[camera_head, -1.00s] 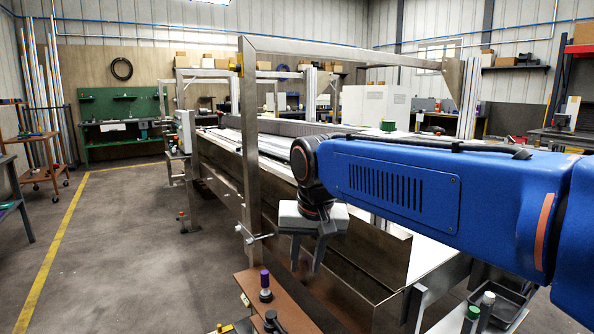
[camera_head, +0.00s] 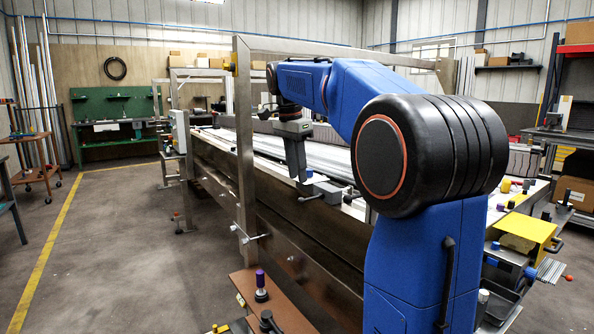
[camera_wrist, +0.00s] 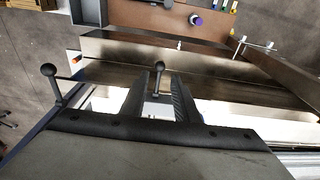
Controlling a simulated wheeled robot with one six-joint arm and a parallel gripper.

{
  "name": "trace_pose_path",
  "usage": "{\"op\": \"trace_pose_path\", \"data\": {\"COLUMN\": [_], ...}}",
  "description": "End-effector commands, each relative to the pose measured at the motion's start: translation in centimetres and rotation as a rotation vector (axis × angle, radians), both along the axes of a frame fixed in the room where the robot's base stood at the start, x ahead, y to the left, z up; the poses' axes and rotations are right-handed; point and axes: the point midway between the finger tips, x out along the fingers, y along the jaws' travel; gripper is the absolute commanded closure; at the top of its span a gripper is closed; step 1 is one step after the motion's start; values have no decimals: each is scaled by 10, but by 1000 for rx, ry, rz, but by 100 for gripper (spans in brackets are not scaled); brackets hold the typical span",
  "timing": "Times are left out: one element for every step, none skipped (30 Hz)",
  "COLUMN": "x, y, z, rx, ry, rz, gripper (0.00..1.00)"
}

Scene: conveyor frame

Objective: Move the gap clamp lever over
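My gripper (camera_head: 297,172) hangs fingers down over the conveyor frame. In the wrist view my gripper (camera_wrist: 157,92) has its two dark fingers apart. A dark lever with a ball knob (camera_wrist: 158,67) shows between them, above a pale block. I cannot tell whether the fingers touch it. A second ball-knob lever (camera_wrist: 48,71) stands at the left, outside the fingers. No label shows which lever is the gap clamp's.
A steel post (camera_head: 244,150) and top beam frame the near side of the conveyor. A brown shelf (camera_head: 290,308) with a purple-capped knob (camera_head: 261,281) stands low in front. A yellow box (camera_head: 525,232) lies at the right.

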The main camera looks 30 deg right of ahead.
Motion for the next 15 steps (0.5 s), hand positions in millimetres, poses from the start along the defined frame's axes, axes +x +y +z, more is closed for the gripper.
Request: {"op": "trace_pose_path", "data": {"x": [1,1,1,1,1,1,1,1,1,1,1,0,0,0,1], "y": [-1,-1,-1,-1,-2,-2,-2,-2,-3,-3,-3,-4,-4,-5,-6], "z": [0,0,-1,-2,-3,-5,-7,-9,-12,-15,-17,-21,-25,-28,-33], "rx": [0,0,0,0,0,0,0,0,0,0,0,0,0,0,0], "ry": [0,1,1,1,1,1,1,1,1,2,2,2,2,2,2], "rz": [-6,-7,-8,-8,-7,-7,-7,-6,-6,-6,-6,-6,-6,-6,-6], "gripper": [72,72,72,72,72,72,72,72,72,72,72,72,72,72,72]}}
